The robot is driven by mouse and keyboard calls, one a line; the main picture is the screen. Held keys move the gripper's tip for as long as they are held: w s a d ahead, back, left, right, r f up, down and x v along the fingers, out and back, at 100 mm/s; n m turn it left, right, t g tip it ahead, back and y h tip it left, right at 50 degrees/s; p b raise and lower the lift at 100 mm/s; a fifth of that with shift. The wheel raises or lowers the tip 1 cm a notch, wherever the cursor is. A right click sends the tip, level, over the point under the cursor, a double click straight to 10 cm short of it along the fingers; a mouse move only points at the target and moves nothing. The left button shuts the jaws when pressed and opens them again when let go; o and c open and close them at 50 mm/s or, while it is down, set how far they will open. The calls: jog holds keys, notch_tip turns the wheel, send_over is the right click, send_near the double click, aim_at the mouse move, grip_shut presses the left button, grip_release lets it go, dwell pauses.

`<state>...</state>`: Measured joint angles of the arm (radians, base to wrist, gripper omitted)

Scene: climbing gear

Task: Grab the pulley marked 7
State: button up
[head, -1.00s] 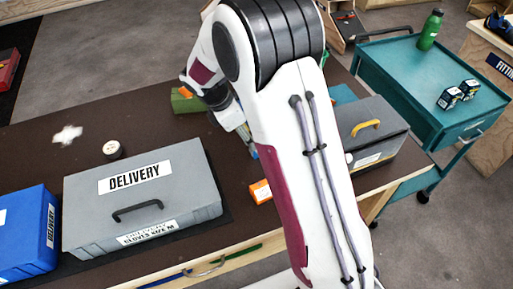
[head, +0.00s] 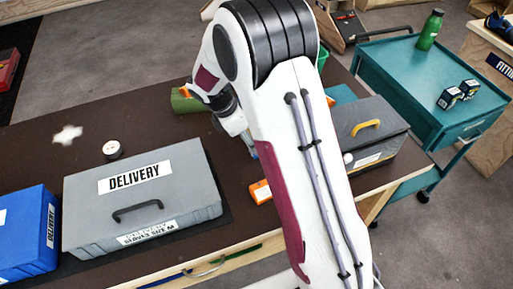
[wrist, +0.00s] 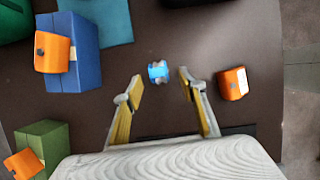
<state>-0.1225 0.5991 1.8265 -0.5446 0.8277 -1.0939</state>
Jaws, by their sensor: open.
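No number 7 can be read in either view, so I cannot tell which thing is the pulley marked 7. In the wrist view my gripper (wrist: 161,80) is open and empty. A small blue and grey piece (wrist: 158,71) lies on the dark table, in the picture just beyond and between the fingertips. An orange piece (wrist: 233,83) lies to the right of the right finger; an orange piece also shows in the head view (head: 260,191). Another orange piece (wrist: 52,52) sits on a blue block (wrist: 87,55). In the head view my arm hides the gripper.
A green block (wrist: 45,143) with an orange piece (wrist: 23,163) beside it is at lower left in the wrist view. A grey DELIVERY case (head: 190,185), a blue case (head: 25,240) and a grey toolbox (head: 375,115) stand on the table (head: 60,160). A teal cart (head: 400,75) stands beyond.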

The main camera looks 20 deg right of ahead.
jog(key=shift+f, duration=0.1)
jog(key=shift+x, duration=2.5)
jog(key=shift+a+f, duration=0.1)
jog(key=shift+a, duration=0.1)
grip_shut()
